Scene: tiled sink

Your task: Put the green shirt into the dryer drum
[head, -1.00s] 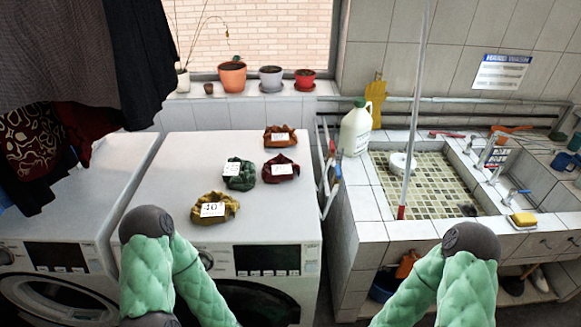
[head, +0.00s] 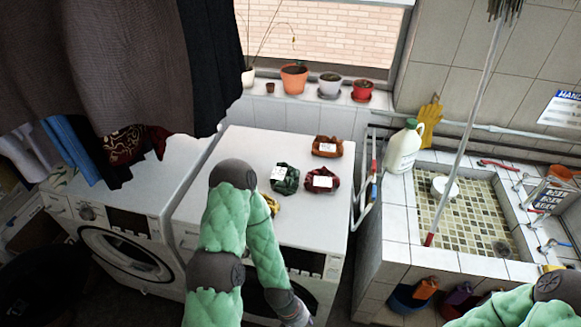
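The green shirt (head: 286,180) is a small crumpled bundle with a white tag on top of the right white machine (head: 318,240). A dark round door (head: 253,303) shows low on that machine's front, partly hidden by my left arm. The left white machine (head: 180,180) has a round door (head: 123,254) that looks closed. I cannot tell which machine is the dryer. My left forearm hangs down in front of the right machine, and its gripper is below the picture edge. My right arm is at the bottom right corner, its gripper out of view.
A dark red bundle (head: 322,181), an orange-brown bundle (head: 327,146) and a mostly hidden yellow bundle (head: 271,203) lie near the shirt. Dark hanging clothes (head: 130,60) cover the upper left. A tiled sink (head: 410,240) with a white jug (head: 404,147) stands at right.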

